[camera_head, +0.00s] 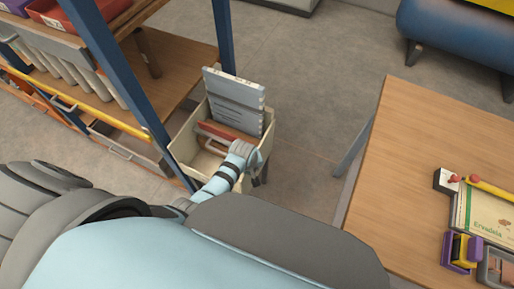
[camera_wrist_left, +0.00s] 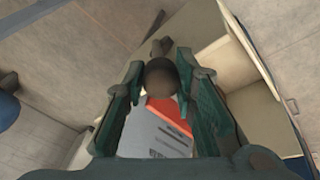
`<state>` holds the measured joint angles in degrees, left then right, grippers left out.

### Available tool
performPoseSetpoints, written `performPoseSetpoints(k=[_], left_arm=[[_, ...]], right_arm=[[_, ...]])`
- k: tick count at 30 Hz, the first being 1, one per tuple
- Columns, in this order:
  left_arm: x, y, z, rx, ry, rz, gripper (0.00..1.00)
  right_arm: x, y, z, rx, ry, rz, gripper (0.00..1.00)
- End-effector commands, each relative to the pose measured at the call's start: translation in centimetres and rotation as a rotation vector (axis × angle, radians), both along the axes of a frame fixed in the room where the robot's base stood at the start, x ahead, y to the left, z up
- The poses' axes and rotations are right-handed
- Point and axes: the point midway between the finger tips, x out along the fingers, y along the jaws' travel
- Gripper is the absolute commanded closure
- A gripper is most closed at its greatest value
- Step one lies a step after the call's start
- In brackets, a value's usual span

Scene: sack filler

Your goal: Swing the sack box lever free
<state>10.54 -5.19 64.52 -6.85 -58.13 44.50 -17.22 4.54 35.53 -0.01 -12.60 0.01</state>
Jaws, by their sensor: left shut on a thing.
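The cream sack box (camera_head: 184,147) stands on the floor in the head view, with grey printed sacks (camera_head: 233,103) upright in it and a red-brown piece (camera_head: 215,130) in front of them. In the left wrist view, the dark round knob of the lever (camera_wrist_left: 160,78) sits between the fingers of my left gripper (camera_wrist_left: 160,68). That gripper is shut on the knob. The grey sack and an orange-red part (camera_wrist_left: 172,115) show behind it. In the head view my left wrist is at the box's near right side and hides the lever. My right gripper is not in view.
A blue-posted shelf (camera_head: 223,35) with bins stands close on the left. A wooden table (camera_head: 410,150) with a sack and small tools is on the right. Bare floor (camera_head: 310,100) lies between the box and the table.

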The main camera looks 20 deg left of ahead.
Motion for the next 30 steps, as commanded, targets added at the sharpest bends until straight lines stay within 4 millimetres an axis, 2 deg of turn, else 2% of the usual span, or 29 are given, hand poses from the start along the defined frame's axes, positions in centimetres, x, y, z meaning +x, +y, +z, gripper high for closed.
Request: performPoseSetpoints(k=[1,6,14,15,18,27,30], left_arm=[[-1.0,0.0,0.4,-0.006,-0.046,0.001,1.0],[-1.8,0.1,-0.6,-0.013,-0.164,0.002,1.0],[-1.7,0.1,-0.7,-0.013,-0.172,0.0,1.0],[-1.7,0.1,-0.7,-0.013,-0.172,0.0,0.72],[-1.7,0.1,-0.7,-0.012,-0.172,0.001,0.56],[-1.8,0.1,-0.7,-0.012,-0.17,0.001,0.54],[-2.0,0.1,-0.2,-0.012,-0.172,0.002,0.54]], right_arm=[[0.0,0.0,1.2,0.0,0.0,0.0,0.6],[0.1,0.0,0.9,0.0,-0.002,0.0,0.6],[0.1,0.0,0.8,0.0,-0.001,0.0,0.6],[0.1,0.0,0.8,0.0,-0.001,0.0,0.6],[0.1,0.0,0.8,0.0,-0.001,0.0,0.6],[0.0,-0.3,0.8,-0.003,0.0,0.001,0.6],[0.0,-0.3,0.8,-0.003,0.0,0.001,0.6]])
